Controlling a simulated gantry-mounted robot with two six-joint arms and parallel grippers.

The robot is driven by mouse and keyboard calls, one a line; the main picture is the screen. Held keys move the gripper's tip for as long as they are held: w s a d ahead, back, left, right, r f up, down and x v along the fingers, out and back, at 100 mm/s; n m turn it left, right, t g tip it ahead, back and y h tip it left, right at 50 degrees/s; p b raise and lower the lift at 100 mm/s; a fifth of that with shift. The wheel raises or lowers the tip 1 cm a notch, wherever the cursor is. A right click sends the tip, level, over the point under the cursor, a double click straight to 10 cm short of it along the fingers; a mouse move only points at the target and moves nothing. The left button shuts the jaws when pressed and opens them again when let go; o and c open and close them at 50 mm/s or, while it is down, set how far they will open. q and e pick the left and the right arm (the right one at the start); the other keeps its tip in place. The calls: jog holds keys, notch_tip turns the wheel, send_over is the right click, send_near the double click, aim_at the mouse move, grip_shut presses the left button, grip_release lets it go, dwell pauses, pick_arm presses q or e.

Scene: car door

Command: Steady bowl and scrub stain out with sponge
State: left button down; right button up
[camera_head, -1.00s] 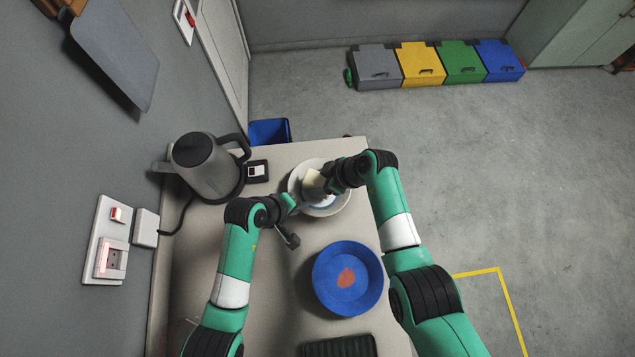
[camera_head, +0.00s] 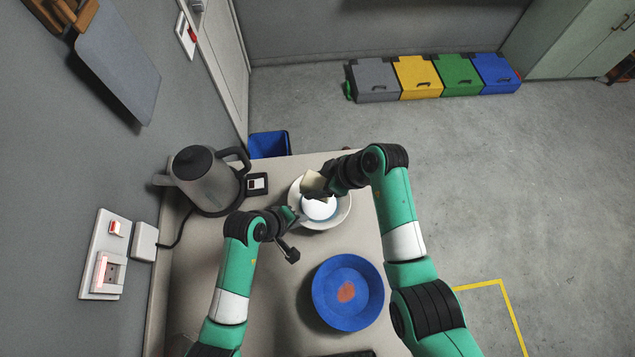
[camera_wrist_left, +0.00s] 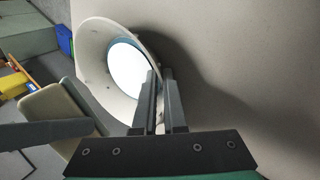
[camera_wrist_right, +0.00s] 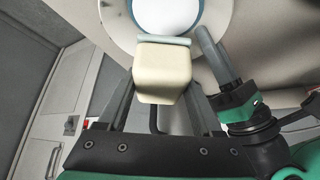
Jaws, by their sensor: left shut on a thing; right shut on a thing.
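The pale bowl (camera_head: 343,209) has a blue ring around its white inner bottom and sits on the counter. My left gripper (camera_head: 293,215) is shut on the bowl's near-left rim; its fingers (camera_wrist_left: 160,76) meet the rim in the left wrist view. The cream sponge (camera_head: 313,183) is held in my right gripper (camera_head: 324,190) at the bowl's far side, over the rim. The sponge also shows in the right wrist view (camera_wrist_right: 162,75), with a thin blue-grey layer along its far edge. No clear stain shows on the visible inner bottom.
A blue plate (camera_head: 348,290) with an orange-red patch lies on the counter in front of the bowl. A grey kettle (camera_head: 205,180) stands at the back left beside a small black-and-white box (camera_head: 258,184). A blue bin (camera_head: 268,145) is beyond the counter's far edge.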

pick_arm(q)
jog(key=shift+s, duration=0.1)
jog(key=c, duration=0.9)
grip_release()
jog(key=v, duration=1.2)
